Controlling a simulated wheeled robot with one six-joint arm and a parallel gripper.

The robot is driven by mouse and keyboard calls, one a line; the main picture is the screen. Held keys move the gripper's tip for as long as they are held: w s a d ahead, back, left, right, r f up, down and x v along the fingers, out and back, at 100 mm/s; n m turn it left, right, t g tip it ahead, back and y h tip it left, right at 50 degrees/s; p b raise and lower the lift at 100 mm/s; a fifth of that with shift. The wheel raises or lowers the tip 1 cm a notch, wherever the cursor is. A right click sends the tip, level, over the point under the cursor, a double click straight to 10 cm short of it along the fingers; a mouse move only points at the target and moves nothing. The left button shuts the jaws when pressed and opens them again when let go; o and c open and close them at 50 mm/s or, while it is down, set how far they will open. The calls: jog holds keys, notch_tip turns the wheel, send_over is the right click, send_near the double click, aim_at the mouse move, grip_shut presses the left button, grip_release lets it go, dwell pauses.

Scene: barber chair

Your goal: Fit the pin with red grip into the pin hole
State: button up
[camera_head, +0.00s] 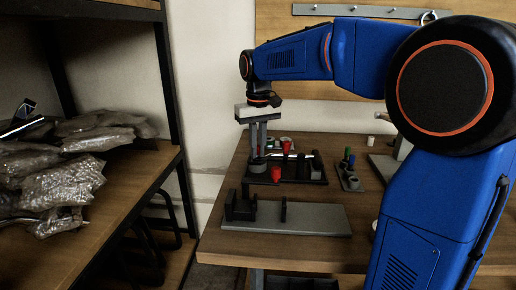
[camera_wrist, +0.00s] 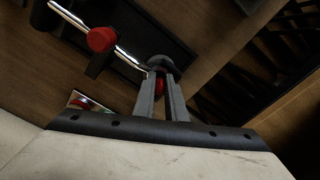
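My gripper (camera_head: 258,162) points straight down at the left end of the black tray (camera_head: 318,180). Its two grey fingers (camera_wrist: 163,88) reach a round dark grey piece (camera_wrist: 163,64), which shows in the head view as a short grey cylinder (camera_head: 257,166). A bit of red shows between the fingers in the wrist view; whether they grip it is unclear. In the head view, one red piece (camera_head: 276,174) is at the tray's front and another (camera_head: 286,146) farther back. I cannot make out the pin hole.
A small rack with blue and green pieces (camera_head: 348,172) stands to the right. A shelf with plastic-wrapped bags (camera_head: 75,165) is at the left.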

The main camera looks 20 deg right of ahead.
notch_tip(320, 180, up, 12)
jog(key=shift+f, duration=0.25)
dwell(0.5)
jog(key=shift+s, duration=0.1)
